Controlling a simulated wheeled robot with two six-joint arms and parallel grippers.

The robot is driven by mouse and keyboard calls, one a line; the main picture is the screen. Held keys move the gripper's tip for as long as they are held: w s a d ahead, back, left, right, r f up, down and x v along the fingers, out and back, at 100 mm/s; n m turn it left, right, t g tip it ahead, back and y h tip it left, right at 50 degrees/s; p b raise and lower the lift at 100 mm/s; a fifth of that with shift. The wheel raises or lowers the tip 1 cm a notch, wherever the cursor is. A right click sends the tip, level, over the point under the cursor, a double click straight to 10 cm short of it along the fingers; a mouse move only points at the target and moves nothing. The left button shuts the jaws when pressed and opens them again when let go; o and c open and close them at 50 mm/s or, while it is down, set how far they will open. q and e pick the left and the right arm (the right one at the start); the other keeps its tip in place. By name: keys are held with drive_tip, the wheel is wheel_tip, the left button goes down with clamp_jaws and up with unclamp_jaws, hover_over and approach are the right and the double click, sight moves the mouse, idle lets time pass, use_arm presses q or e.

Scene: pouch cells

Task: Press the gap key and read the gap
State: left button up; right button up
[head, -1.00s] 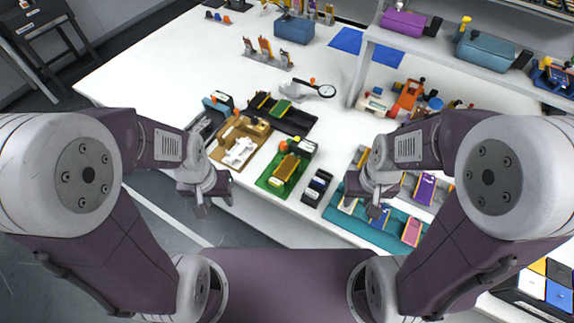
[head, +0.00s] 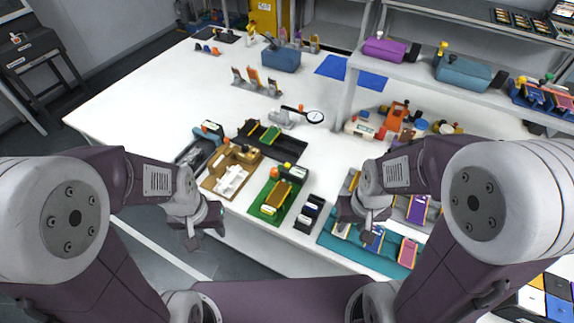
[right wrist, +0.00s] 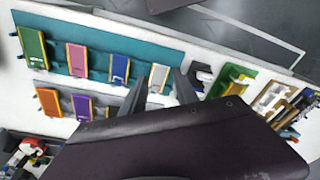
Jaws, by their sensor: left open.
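I cannot tell which part is the gap key. A small black unit (head: 308,214) with pale faces stands at the table's front edge, right of a green fixture (head: 268,208) holding a yellow-edged cell. My left gripper (head: 205,236) is open and empty, in front of the table edge. My right gripper (head: 371,226) is near the teal cell tray (head: 335,243).
A brown fixture (head: 213,181) and a black tray (head: 290,149) stand left of and behind the green fixture. A raised shelf (head: 420,75) with a purple box (head: 385,49) and a teal box (head: 463,72) is at the back right. The table's left middle is clear.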

clamp_jaws()
idle(1.8)
